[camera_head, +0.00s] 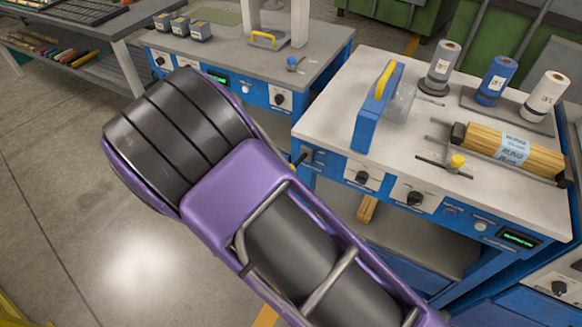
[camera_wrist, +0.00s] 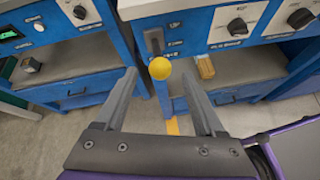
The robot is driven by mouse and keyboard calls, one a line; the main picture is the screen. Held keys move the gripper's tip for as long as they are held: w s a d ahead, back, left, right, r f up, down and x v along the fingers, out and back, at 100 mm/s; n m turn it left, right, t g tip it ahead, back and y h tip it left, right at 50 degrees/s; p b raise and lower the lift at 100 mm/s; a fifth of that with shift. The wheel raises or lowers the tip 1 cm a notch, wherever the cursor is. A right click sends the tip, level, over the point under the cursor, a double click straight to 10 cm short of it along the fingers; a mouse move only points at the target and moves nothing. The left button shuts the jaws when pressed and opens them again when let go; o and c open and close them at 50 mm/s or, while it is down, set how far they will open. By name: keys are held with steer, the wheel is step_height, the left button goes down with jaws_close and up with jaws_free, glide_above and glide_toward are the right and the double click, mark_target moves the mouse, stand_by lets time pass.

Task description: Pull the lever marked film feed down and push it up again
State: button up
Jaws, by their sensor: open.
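A lever with a yellow ball knob (camera_wrist: 160,69) sticks out from the blue front panel of a bench in the wrist view. Its dark slot plate (camera_wrist: 154,40) is just above the knob. My gripper (camera_wrist: 158,77) is open, with one finger on each side of the knob and a gap to both. Whether the knob lies at the depth of the fingertips I cannot tell. In the head view the lever (camera_head: 299,160) shows small and dark at the bench's left corner, beside my purple arm. My fingers are hidden there. The lever's marking is too small to read.
Black rotary knobs (camera_head: 362,177) sit on the same panel. The bench top (camera_head: 330,120) carries rolls, a blue piece with a yellow handle (camera_head: 379,105) and wrapped wood sticks (camera_head: 511,147). A second blue bench (camera_head: 322,70) stands behind. Floor (camera_head: 60,190) at left is clear.

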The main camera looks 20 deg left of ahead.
steer(key=v, duration=0.9)
steer(key=shift+s, duration=0.3)
steer(key=shift+r, duration=0.15)
